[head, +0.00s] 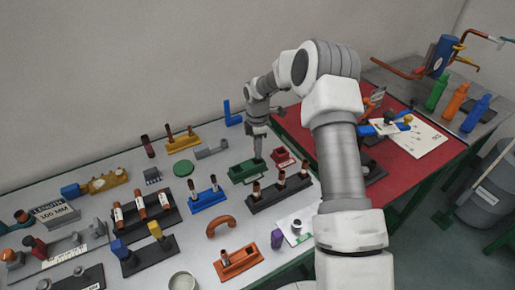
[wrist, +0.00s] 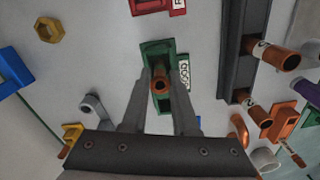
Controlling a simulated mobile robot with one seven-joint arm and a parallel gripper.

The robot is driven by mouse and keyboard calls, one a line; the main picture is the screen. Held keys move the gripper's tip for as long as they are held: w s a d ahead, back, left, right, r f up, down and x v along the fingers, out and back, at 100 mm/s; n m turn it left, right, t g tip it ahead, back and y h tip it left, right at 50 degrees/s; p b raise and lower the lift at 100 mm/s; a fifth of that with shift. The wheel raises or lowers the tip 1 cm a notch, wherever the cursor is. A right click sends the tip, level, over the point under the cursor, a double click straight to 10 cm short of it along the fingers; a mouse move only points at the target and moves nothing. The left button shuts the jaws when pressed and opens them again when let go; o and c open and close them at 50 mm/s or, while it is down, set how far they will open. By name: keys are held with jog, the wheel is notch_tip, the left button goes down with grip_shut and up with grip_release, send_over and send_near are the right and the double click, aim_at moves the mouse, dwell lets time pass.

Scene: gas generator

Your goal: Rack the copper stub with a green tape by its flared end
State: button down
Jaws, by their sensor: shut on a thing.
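My gripper (head: 258,158) is over the green tray (head: 239,173) near the middle of the light table. In the wrist view its two fingers (wrist: 161,88) are shut on a copper stub (wrist: 161,84), seen end-on as an open ring. No green tape can be made out on it. The stub is over the green tray, which also shows in the wrist view (wrist: 150,47) beside a label reading GOOD (wrist: 184,72). I cannot tell whether the stub touches the tray. A black rack (head: 262,203) with several upright copper stubs stands just to the right and nearer.
A small red tray (head: 276,153) stands right of the green one. A blue rack (head: 207,205) and a yellow rack (head: 182,147), both with stubs, stand left. An orange rack (head: 240,267) and a copper bend (head: 221,225) lie nearer. A red mat (head: 400,165) covers the right side.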

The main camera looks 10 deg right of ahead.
jog(key=shift+f+b, duration=0.55)
jog(key=shift+f, duration=0.4)
jog(key=c, duration=0.6)
grip_release()
notch_tip(320, 180, up, 16)
jog(key=s+r+m+t, duration=0.1)
jog(key=s+r+m, duration=0.3)
jog(key=s+r, duration=0.45)
jog(key=s+r+m+t+h, duration=0.1)
jog(key=s+r+m+t, duration=0.1)
jog(key=s+r+m, duration=0.45)
jog(key=s+m+t+y, duration=0.1)
jog(key=s+m, duration=0.7)
jog(key=s, duration=1.2)
jog(key=shift+s+r+t, duration=0.15)
jog(key=shift+s+t, duration=0.2)
jog(key=shift+t, duration=0.45)
